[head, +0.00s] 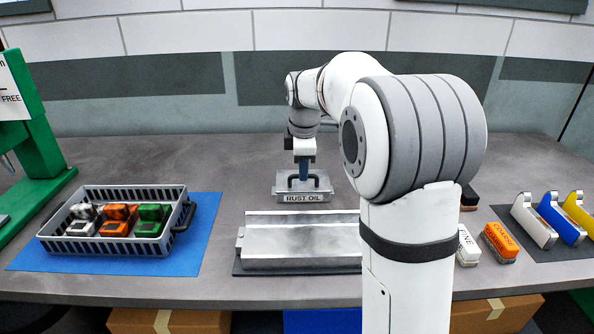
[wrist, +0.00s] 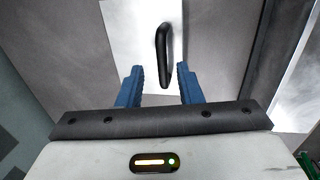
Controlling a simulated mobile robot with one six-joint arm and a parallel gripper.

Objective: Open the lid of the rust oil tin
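The rust oil tin (head: 304,198) stands on the table behind the metal tray, its label facing me. Its flat metal lid (head: 285,184) is on top and carries a dark handle. My gripper (head: 304,172) is above the tin, pointing down over the lid. In the wrist view the two blue fingers of my gripper (wrist: 160,85) are apart, with the black handle (wrist: 164,52) in line with the gap between them. The lid surface (wrist: 128,40) shows beyond the fingertips. The wrist view does not show the fingers touching the handle.
A long metal tray (head: 290,240) lies in front of the tin. A grey basket (head: 110,235) with several coloured parts sits on a blue mat (head: 205,215) at left. Table behind the basket is clear.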

